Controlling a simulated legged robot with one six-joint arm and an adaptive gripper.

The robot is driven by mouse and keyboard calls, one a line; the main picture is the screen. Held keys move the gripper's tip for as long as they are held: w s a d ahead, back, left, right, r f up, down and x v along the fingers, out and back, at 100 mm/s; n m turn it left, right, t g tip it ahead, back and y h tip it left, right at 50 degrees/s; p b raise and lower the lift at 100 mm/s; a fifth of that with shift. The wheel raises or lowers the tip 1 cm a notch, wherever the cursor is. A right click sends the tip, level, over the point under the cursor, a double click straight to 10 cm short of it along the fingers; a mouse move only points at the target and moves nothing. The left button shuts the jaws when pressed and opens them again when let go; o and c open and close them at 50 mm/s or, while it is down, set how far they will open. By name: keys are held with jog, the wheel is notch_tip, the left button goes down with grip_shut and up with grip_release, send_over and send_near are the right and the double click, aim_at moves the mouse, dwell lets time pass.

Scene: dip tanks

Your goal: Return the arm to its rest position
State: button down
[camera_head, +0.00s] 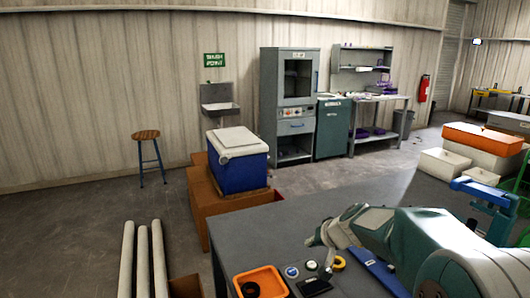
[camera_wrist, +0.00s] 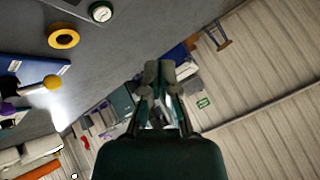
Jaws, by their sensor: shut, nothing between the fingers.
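My gripper (camera_head: 314,240) reaches out over the grey table (camera_head: 245,232) from the right in the head view, with my arm stretched low behind it. In the wrist view the gripper (camera_wrist: 159,68) has its fingers together, with nothing held between them. The wrist view is tilted, with the tabletop at upper left and the wall at right. The fingertips appear above the table surface, apart from the small items on it.
An orange tray (camera_head: 261,283), a yellow ring (camera_head: 339,263) and a blue flat item (camera_head: 384,274) lie on the table near my arm. A blue cooler (camera_head: 238,160) stands on brown boxes beyond. White bins (camera_head: 444,163) are at right. The table's far left part is clear.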

jog(key=s+a+r+n+g+h, duration=0.1)
jog(key=s+r, duration=0.2)
jog(key=s, duration=0.6)
jog(key=s+r+n+h, duration=0.1)
jog(key=s+r, duration=0.2)
jog(key=s, duration=0.6)
jog(key=s+d+f+h, duration=0.1)
jog(key=s+d+h, duration=0.1)
jog(key=s, duration=1.2)
jog(key=shift+d+g+h, duration=0.3)
jog(key=shift+d, duration=0.55)
jog(key=shift+f, duration=0.1)
